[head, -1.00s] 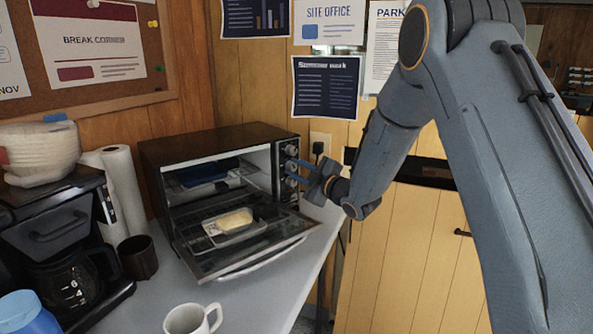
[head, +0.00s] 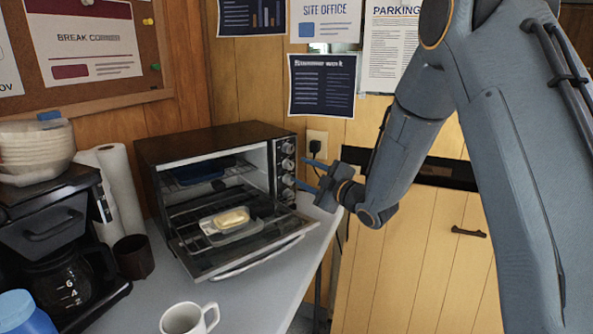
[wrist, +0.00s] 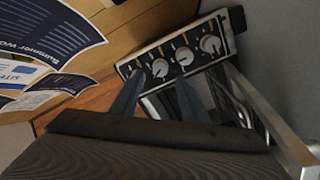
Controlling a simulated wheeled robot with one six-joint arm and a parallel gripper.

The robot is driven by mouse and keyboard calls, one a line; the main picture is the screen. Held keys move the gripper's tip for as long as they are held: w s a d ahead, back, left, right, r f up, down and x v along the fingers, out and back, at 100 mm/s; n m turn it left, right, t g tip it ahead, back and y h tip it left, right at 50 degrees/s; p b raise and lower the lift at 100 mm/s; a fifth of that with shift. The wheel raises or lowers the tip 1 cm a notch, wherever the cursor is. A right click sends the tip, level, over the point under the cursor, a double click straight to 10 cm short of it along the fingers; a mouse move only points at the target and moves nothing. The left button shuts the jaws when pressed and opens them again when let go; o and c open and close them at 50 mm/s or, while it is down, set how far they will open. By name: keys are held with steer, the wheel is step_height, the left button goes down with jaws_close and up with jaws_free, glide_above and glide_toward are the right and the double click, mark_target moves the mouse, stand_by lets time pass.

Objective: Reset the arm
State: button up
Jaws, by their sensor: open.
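My gripper (head: 307,174) is open and empty, in front of the right side of the toaster oven (head: 204,140), near its knob panel. In the wrist view the two blue-grey fingers (wrist: 158,97) stand apart, with nothing between them. Beyond them is the oven's control panel (wrist: 173,60) with several silver knobs. My arm comes down from the upper right of the head view and bends toward the oven.
The oven door (head: 250,254) hangs open, with a tray of pale yellow food (head: 232,217) on it. A white mug (head: 187,318), dark cup (head: 133,257), paper towels (head: 118,185) and coffee maker (head: 60,240) share the counter. Yellow cabinet doors (head: 430,260) stand to the right.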

steer(key=shift+v, duration=1.15)
